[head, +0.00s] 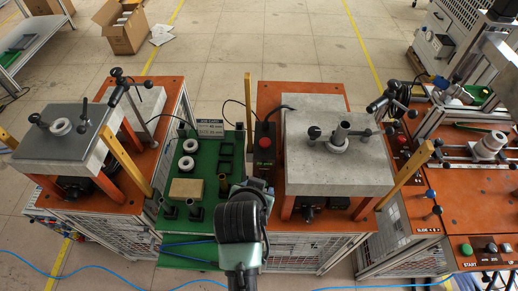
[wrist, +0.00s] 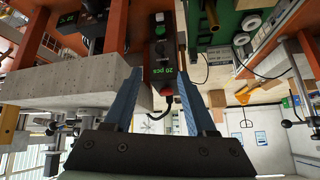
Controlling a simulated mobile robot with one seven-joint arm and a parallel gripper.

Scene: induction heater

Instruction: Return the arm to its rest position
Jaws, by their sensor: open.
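My arm (head: 241,225) reaches up from the bottom middle of the head view, in front of the green board. The gripper's fingers are hidden behind the arm there. In the wrist view my gripper (wrist: 160,88) shows two blue fingers spread well apart, with nothing between them. Beyond the fingers is a dark control box (wrist: 163,68) with a green "20 pcs" display. The fingers appear apart from it, though the exact distance is hard to tell.
A green board (head: 205,150) with rings, a tan block and cylinders lies left of my arm. A grey slab station (head: 335,165) stands right, another station (head: 62,135) left. A control box with a red button (head: 264,145) stands between. Yellow posts (head: 405,174) rise around. Open floor (head: 270,40) lies behind.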

